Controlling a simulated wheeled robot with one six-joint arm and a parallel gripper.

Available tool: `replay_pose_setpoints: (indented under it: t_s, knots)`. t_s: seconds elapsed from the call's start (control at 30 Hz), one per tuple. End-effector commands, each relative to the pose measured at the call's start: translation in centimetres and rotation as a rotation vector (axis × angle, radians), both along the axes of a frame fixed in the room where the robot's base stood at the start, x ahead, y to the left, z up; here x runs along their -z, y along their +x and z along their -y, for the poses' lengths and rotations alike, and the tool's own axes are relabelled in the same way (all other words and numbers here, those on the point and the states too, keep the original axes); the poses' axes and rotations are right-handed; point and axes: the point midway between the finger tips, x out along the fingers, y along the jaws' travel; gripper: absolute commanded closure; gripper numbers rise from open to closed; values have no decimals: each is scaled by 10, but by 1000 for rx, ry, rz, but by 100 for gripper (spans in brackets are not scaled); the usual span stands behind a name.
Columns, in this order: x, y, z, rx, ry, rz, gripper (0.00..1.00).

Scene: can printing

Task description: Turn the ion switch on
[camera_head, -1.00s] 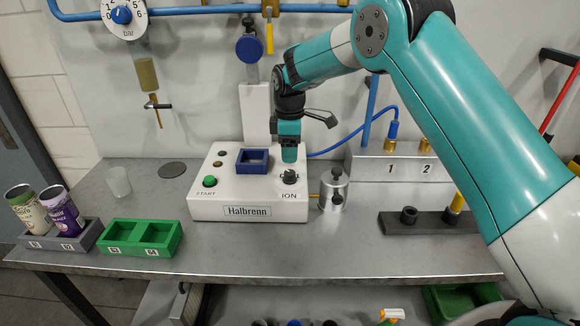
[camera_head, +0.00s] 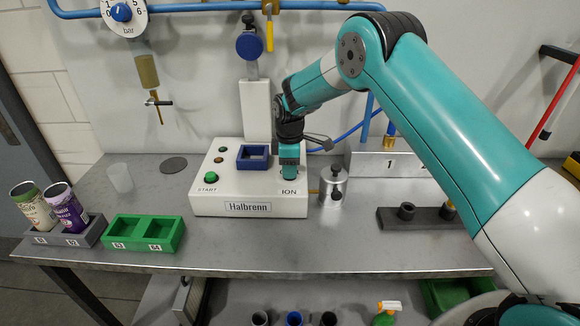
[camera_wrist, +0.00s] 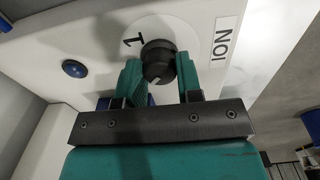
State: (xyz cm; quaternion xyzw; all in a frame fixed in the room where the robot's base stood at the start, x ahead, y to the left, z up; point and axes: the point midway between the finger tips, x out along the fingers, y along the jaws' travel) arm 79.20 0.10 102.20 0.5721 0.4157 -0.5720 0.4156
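The white control box labelled Halbrenn (camera_head: 205,205) stands on the metal bench. The ION label (camera_head: 289,191) is at its front right corner and also shows in the wrist view (camera_wrist: 222,36). My gripper (camera_head: 290,172) is down at that corner and hides the ion switch in the head view. In the wrist view the ion switch, a black round knob (camera_wrist: 158,58) on a pale dial with a "1" beside it, lies between the two teal fingers of my gripper (camera_wrist: 159,75). The fingers are close against its sides; whether they press on it I cannot tell.
The box also carries a green START button (camera_head: 210,177) and a blue square holder (camera_head: 253,158). A metal canister (camera_head: 333,187) stands close to its right side. A green two-slot tray (camera_head: 144,232) and a grey tray with two cans (camera_head: 92,232) are at the left.

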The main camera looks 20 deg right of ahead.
Motion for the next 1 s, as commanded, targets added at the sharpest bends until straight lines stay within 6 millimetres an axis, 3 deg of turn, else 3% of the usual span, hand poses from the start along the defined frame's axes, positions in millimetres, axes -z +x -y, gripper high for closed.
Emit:
replay_pose_setpoints:
  t_s: [0.47, 1.0]
  knots:
    - [1, 0, 0, 106, 0, 1, 90]
    - [1, 0, 0, 583, 1, 1, 90]
